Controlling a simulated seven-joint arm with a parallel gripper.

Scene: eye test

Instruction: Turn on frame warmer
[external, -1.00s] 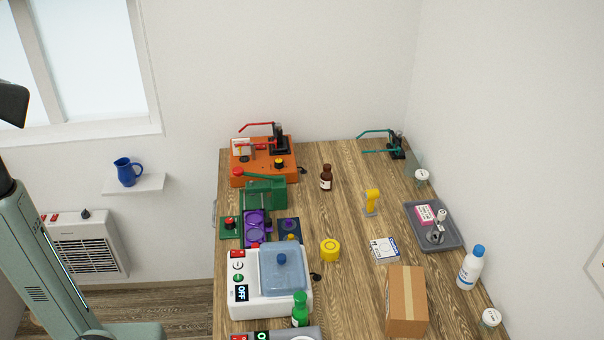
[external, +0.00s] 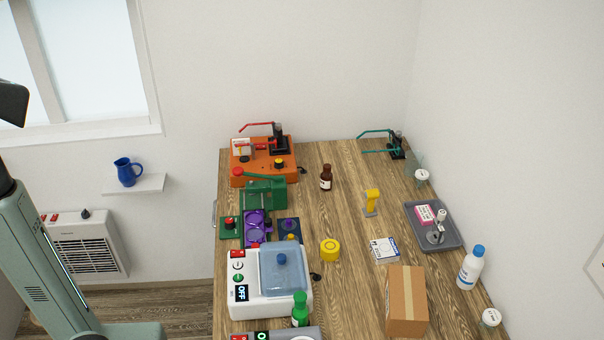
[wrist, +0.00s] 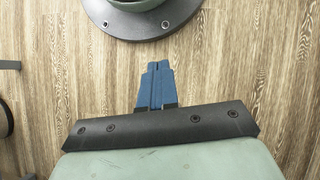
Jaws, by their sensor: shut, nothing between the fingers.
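No label naming a frame warmer can be read. A white box with a blue lid (external: 244,306) stands on the near left of the table in the external view, with a display reading OFF (external: 242,293), a red switch and a green button on its left side. At the bottom edge a grey device (external: 289,332) with a dark display is partly cut off. An orange device (external: 264,178) with knobs stands at the far left of the table. I cannot tell which is the warmer. My gripper (wrist: 155,88) shows in the wrist view, blue fingers shut and empty, over wood-grain floor, away from these devices.
A green bottle (external: 300,312) stands close to the white box. A cardboard box (external: 407,300), a yellow round container (external: 330,249), a brown bottle (external: 326,178) and a grey tray (external: 452,240) stand on the table. A wall heater (external: 86,246) hangs at the left.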

